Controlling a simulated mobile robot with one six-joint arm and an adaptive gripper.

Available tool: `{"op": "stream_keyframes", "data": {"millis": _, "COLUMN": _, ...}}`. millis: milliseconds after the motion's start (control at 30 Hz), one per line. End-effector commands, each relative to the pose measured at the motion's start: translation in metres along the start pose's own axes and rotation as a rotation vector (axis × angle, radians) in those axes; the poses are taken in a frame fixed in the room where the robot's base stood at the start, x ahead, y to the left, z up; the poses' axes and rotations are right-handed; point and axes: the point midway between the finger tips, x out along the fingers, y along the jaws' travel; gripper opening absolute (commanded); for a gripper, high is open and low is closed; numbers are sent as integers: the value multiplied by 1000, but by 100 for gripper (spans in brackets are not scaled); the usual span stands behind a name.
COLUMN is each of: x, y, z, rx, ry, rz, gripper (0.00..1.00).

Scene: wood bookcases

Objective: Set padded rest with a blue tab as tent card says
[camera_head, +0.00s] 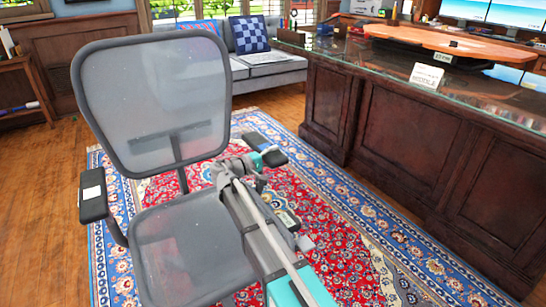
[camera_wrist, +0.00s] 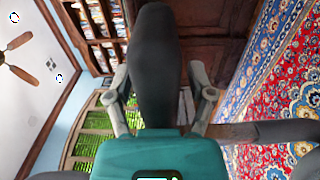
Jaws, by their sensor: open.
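A grey mesh office chair (camera_head: 185,240) stands on the rug. The left-hand padded rest (camera_head: 93,195) carries a white tab. A white tent card (camera_head: 427,76) stands on the glass desk top; its dark lettering is too small to read surely. My gripper (camera_head: 243,165) is at the near side of the blue-tab rest. In the wrist view my open gripper (camera_wrist: 161,80) has one finger on each side of a dark pad (camera_wrist: 155,45), seemingly that rest. I cannot tell whether the fingers touch it.
A dark wood desk (camera_head: 400,150) with a glass top stands right of the chair, with rug between. A grey sofa (camera_head: 265,68) with blue cushions is behind. A small wooden shelf (camera_head: 22,90) stands at the left. Wood floor is clear at left.

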Motion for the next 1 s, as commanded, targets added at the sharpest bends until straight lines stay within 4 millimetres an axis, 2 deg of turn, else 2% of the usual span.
{"op": "stream_keyframes", "data": {"millis": 267, "x": -21, "y": 0, "z": 0, "rx": 0, "ry": 2, "rz": 0, "gripper": 70}}
{"op": "stream_keyframes", "data": {"millis": 700, "x": -88, "y": 0, "z": 0, "rx": 0, "ry": 2, "rz": 0, "gripper": 70}}
{"op": "stream_keyframes", "data": {"millis": 1000, "x": -116, "y": 0, "z": 1, "rx": 0, "ry": 1, "rz": 0, "gripper": 70}}
